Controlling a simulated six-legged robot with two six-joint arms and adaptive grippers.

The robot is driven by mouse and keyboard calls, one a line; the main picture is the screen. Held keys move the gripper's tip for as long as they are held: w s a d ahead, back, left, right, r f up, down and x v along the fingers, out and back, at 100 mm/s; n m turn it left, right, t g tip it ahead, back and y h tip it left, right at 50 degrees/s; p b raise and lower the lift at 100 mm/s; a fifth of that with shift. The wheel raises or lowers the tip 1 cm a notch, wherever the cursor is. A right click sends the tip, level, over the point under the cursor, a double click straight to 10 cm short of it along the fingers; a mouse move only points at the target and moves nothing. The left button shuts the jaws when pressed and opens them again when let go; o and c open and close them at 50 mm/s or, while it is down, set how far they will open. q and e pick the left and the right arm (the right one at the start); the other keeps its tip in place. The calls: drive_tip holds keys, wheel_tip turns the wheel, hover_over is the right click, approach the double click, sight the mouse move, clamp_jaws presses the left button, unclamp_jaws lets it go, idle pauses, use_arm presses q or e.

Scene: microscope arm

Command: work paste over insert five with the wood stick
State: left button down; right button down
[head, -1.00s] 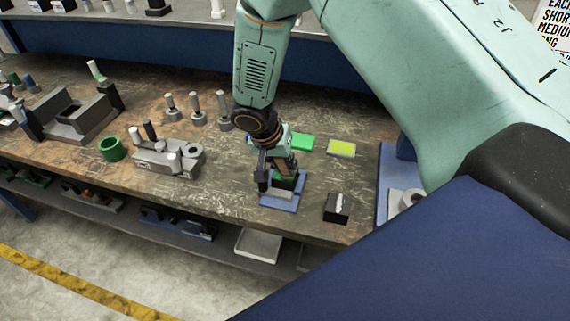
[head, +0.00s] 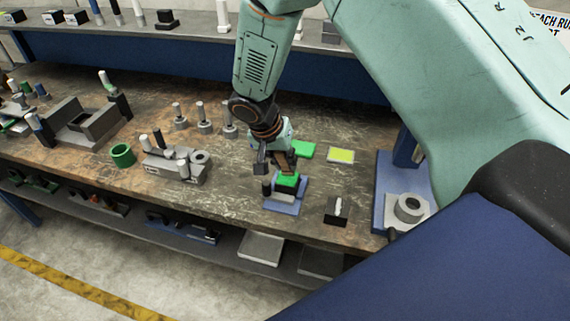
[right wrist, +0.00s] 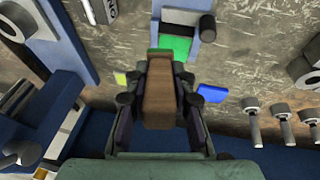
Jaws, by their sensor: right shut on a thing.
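My right gripper (head: 276,164) is shut on a brown wood stick (right wrist: 159,92), which lies between the fingers in the right wrist view. A green block (head: 287,181) sits on a grey and blue fixture (head: 283,207) just below and in front of the gripper. The green block also shows in the right wrist view (right wrist: 180,48), partly behind the stick's far end. I cannot tell whether the stick touches it. No number marking insert five is readable, and no paste can be made out. My left gripper is not in view.
A grey block with posts (head: 176,167), a green ring (head: 122,155) and several upright posts stand to the left. A blue stand (head: 397,190) is at right.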

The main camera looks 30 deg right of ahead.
wheel_tip(320, 180, up, 2)
drive_tip(key=shift+s+r+p, duration=0.1)
drive_tip(key=shift+r+p, duration=0.15)
drive_tip(key=shift+p, duration=0.35)
drive_tip(key=shift+d, duration=0.1)
drive_tip(key=shift+w+f, duration=0.1)
drive_tip(key=shift+w, duration=0.1)
drive_tip(key=shift+s, duration=0.2)
